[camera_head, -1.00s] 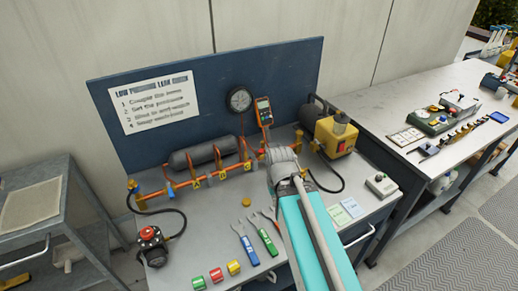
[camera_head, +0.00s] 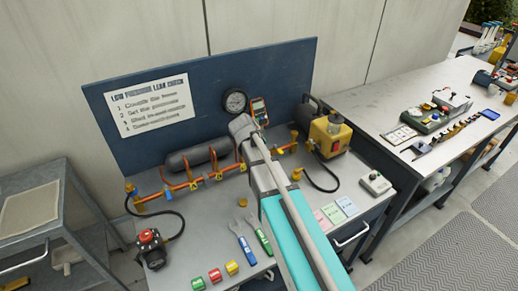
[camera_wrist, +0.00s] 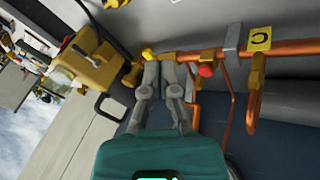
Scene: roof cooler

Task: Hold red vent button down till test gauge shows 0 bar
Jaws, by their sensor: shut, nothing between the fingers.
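The red vent button (camera_wrist: 206,70) shows in the wrist view on the orange pipe, just right of my gripper's fingertips; in the head view my arm hides it. My gripper (camera_wrist: 160,60) is shut and empty, its fingertips at the pipe beside a yellow knob (camera_wrist: 148,54). I see no contact between the fingers and the button. A round black dial gauge (camera_head: 235,101) hangs on the blue backboard. Neither reading is legible.
The orange pipe (camera_head: 180,186) with yellow valves runs along the bench, below a dark cylinder. A yellow pump box (camera_head: 330,136) stands at right. Wrenches (camera_head: 243,243) and coloured blocks lie in front. A black-and-red regulator (camera_head: 150,238) sits front left.

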